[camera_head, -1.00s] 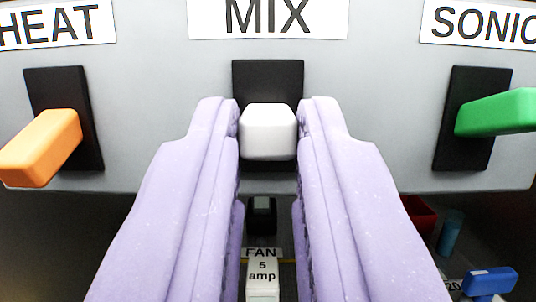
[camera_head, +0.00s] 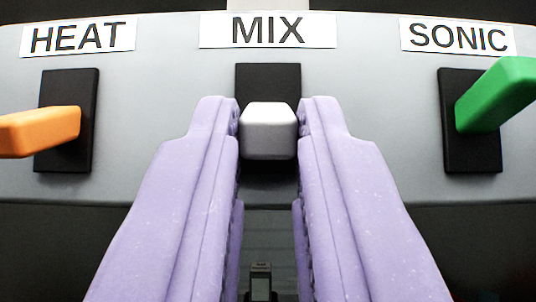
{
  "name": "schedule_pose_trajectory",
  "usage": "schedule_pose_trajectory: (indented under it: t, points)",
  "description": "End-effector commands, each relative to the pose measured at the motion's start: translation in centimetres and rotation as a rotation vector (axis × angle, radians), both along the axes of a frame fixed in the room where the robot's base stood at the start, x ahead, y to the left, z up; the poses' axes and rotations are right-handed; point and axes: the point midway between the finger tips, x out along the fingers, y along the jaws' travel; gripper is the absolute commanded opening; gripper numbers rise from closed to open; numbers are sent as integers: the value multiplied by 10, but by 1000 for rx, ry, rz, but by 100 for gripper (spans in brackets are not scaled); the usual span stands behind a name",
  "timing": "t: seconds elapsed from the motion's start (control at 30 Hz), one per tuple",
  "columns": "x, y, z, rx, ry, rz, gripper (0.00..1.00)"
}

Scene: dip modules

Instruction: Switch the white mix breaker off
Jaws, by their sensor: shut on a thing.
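The white MIX breaker handle (camera_head: 268,130) stands out from its black plate (camera_head: 268,77) in the middle of the grey panel, under the MIX label (camera_head: 268,31). My gripper (camera_head: 268,128), with two pale purple fingers, is shut on this handle, one finger on its left side and one on its right. Its front face shows between the fingertips. The fingers hide parts of the plate's lower sides. The handle's exact tilt is hard to tell from this head-on view.
An orange handle (camera_head: 42,131) sticks out on the left under the HEAT label (camera_head: 78,37). A green handle (camera_head: 497,93) sticks out on the right under the SONIC label (camera_head: 458,37). Both stand clear of my fingers. Below the panel it is dark, with a small device (camera_head: 261,285).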

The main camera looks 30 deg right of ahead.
Motion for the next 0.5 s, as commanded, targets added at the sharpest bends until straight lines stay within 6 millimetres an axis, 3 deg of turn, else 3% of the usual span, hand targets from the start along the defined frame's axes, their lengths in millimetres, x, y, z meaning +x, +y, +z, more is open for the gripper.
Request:
schedule_pose_trajectory:
  t: [0.37,0.4,0.5]
  points:
    - [0,0,-1,1,0,-1,0]
    - [0,0,-1,0,0,0,26]
    - [0,0,-1,0,0,0,45]
